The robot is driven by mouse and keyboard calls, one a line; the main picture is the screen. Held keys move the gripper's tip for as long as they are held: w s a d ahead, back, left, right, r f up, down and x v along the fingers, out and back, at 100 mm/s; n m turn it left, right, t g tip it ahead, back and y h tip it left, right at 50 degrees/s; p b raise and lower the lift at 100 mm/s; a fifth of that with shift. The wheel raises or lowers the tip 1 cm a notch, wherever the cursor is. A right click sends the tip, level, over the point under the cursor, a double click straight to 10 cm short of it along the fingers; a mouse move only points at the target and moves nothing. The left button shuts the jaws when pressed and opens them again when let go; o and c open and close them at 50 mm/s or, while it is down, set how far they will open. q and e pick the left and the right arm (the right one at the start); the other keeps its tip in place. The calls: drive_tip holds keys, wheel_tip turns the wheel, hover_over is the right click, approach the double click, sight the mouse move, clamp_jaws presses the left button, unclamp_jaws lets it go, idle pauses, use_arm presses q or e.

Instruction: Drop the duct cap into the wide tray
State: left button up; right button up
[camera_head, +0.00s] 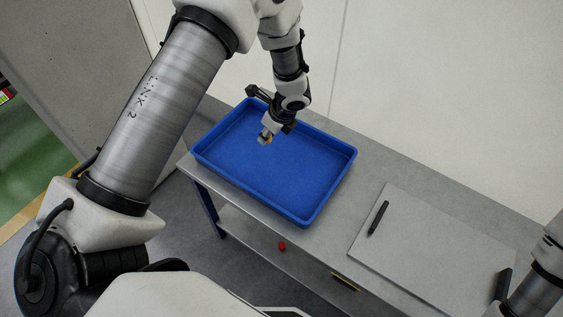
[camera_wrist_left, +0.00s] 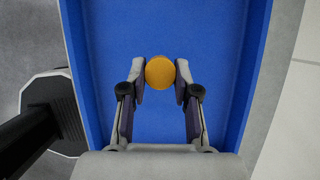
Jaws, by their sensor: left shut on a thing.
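The duct cap (camera_wrist_left: 160,73) is a round orange-yellow piece between the fingertips of my left gripper (camera_wrist_left: 160,84) in the left wrist view. My left gripper (camera_head: 267,137) is shut on it and holds it over the wide tray. In the head view only a small orange bit of the cap shows at the fingertips. The wide tray (camera_head: 290,188) is blue, shallow and rectangular, and its bare floor also shows in the left wrist view (camera_wrist_left: 160,125). No other thing shows in the tray. My right gripper is not clearly in view; part of my right arm shows at the lower right.
The tray stands on a grey bench (camera_head: 345,145) along a pale wall. To its right lies a light grey board (camera_head: 430,245) with a black pen-like item (camera_head: 379,218) on it. A small red object (camera_head: 282,246) sits on the lower shelf (camera_head: 260,240).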

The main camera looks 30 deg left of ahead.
use_arm(q)
drive_tip(key=shift+a+f, duration=0.1)
drive_tip(key=shift+f, duration=0.35)
drive_tip(key=b, duration=0.5)
hover_over(269, 160)
wheel_tip(269, 160, down, 6)
drive_tip(key=shift+w+r, duration=0.1)
drive_tip(key=shift+r, duration=0.15)
drive_tip(key=shift+r, duration=0.1)
drive_tip(key=o, duration=1)
drive_tip(key=shift+c, duration=0.2)
drive_tip(key=v, duration=1.2)
